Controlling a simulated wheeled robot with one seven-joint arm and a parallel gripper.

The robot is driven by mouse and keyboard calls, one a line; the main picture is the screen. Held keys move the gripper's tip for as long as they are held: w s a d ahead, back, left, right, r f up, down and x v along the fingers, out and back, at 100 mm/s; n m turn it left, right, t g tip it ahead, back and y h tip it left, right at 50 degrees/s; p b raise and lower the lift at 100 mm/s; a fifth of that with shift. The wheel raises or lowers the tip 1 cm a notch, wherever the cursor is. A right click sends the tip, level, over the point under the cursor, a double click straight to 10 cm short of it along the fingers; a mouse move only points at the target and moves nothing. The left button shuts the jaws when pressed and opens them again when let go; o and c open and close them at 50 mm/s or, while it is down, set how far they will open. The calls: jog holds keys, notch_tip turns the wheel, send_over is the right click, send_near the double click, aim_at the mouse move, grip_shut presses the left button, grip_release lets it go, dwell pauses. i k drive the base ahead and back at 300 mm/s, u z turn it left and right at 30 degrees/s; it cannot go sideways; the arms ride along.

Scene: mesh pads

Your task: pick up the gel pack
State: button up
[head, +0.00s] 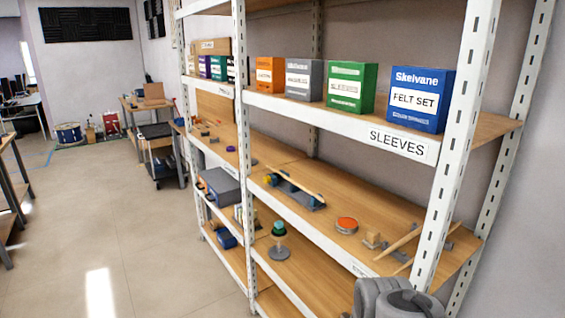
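I cannot pick out a gel pack for certain in the head view. A round orange-red tin (347,225) lies on the middle shelf (395,218) at the right. Left of it on that shelf is a grey stand-like piece (297,193) with small blue and yellow-green parts and a wooden stick across it. My gripper is not in view; only grey rounded parts of my arm show at the bottom right edge.
A white-framed shelving unit (341,130) fills the right side. Its upper shelf holds blue (417,100), green (350,87), grey (304,80) and orange (270,75) boxes. Sticks (400,240) lie right of the tin. Open floor (100,220) lies left.

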aim_at(278, 224)
jog(key=u, duration=0.7)
jog(key=i, duration=1.15)
jog(key=u, duration=0.7)
jog(key=i, duration=1.05)
jog(key=z, duration=0.05)
